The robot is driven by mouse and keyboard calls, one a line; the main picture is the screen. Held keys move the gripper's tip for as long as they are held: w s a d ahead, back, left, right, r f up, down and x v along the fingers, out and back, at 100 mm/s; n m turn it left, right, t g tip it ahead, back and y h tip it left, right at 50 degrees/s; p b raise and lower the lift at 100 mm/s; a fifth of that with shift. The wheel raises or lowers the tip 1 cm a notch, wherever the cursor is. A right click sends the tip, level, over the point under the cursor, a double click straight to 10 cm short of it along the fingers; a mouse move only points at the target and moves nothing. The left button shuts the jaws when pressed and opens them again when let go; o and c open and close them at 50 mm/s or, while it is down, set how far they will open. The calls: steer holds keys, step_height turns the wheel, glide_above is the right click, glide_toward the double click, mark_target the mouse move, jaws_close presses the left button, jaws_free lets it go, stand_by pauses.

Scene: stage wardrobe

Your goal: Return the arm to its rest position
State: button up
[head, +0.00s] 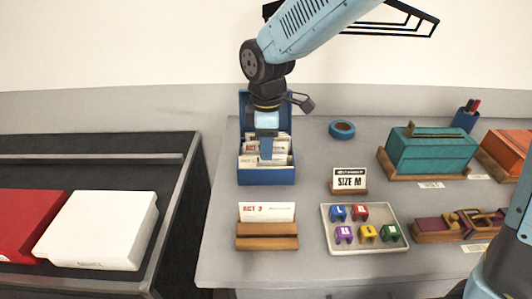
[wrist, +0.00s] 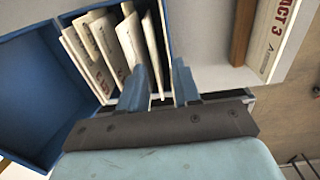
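My gripper (head: 266,153) points down over the blue card box (head: 267,177), with its fingertips at the cards in the box. In the wrist view the two blue fingers (wrist: 163,84) stand apart with a visible gap. My upper arm reaches in from the top of the head view.
An ACT 3 card (head: 267,212) stands in a wooden holder (head: 267,236) in front of the box. To the right are a SIZE M sign (head: 349,180), a tray (head: 326,241) of coloured pieces, blue tape (head: 342,129) and a teal box (head: 428,154).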

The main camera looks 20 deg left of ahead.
steer(key=w+d+r+m+t, duration=0.1)
steer(key=d+r+m, duration=0.5)
steer(key=d, duration=0.5)
steer(key=w+d+r+m+t, duration=0.2)
steer(key=d+r+m, duration=0.4)
steer(key=d, duration=0.6)
steer(key=s+d+r+m+t, duration=0.1)
steer(key=s+d+m, duration=0.3)
steer(key=d, duration=0.4)
steer(key=s+d+r+m+t, duration=0.1)
steer(key=s+d+m, duration=0.4)
steer(key=d, duration=0.3)
steer(key=shift+s+d+r+m, duration=0.2)
steer(key=shift+s+r+m, duration=0.15)
steer(key=shift+s, duration=0.3)
steer(key=shift+s, duration=0.1)
